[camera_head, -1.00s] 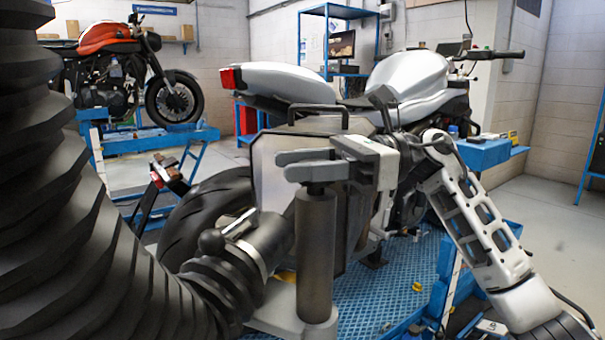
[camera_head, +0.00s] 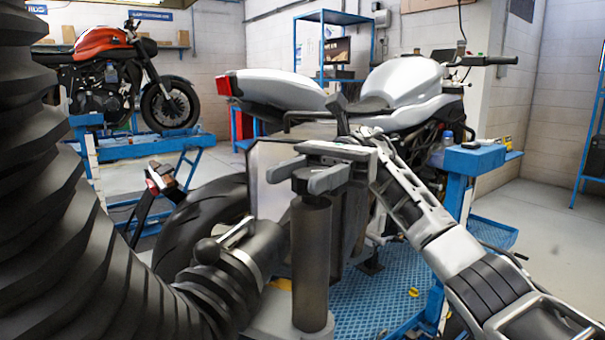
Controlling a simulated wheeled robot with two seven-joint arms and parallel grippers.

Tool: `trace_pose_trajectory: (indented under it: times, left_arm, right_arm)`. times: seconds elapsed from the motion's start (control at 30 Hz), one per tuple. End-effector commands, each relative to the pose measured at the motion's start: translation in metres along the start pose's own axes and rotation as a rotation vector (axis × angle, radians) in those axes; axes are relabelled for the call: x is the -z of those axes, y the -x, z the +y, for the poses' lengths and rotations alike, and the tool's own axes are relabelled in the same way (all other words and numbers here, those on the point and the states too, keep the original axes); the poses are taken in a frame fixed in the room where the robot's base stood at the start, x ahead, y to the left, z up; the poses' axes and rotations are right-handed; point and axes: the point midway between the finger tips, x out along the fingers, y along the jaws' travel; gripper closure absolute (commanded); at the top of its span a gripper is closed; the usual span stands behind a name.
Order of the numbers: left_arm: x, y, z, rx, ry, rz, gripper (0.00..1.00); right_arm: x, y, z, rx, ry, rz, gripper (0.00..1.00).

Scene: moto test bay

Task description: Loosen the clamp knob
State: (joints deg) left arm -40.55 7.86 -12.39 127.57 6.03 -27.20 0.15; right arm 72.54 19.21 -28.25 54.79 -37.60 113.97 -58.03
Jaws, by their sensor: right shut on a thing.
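A thick grey upright post (camera_head: 311,265) stands in front of the silver motorcycle. The clamp knob (camera_head: 303,186) is the dark top of this post, mostly hidden by gripper fingers. My right gripper (camera_head: 305,172) comes in from the right and is shut on the knob, with grey fingers on both sides of it. Beside the post, a dark hose nozzle (camera_head: 250,258) with a black ball-ended part (camera_head: 207,250) points to the motorcycle's rear. My left gripper is not in view.
A large black ribbed hose (camera_head: 70,230) fills the left side. The silver motorcycle (camera_head: 410,80) stands behind on a blue lift platform (camera_head: 375,290). A blue bench (camera_head: 470,160) is at right. An orange motorcycle (camera_head: 105,65) stands at back left.

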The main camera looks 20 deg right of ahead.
Motion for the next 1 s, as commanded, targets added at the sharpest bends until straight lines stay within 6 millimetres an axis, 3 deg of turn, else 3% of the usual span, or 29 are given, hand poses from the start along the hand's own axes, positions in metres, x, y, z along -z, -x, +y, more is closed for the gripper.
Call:
trace_pose_trajectory:
  times: [0.5,0.53,0.6,1.0]
  left_arm:
    - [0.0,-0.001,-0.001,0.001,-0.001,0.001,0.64]
    - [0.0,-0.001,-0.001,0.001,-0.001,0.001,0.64]
    - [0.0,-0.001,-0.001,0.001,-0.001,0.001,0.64]
    - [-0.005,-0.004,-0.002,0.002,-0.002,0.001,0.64]
  right_arm:
    - [0.003,-0.001,0.0,-0.025,-0.008,0.005,0.78]
    - [0.004,-0.001,0.0,-0.025,-0.008,0.006,0.49]
    - [0.003,-0.001,0.0,-0.025,-0.008,0.005,0.33]
    - [0.004,0.009,0.008,-0.004,-0.004,0.005,0.33]
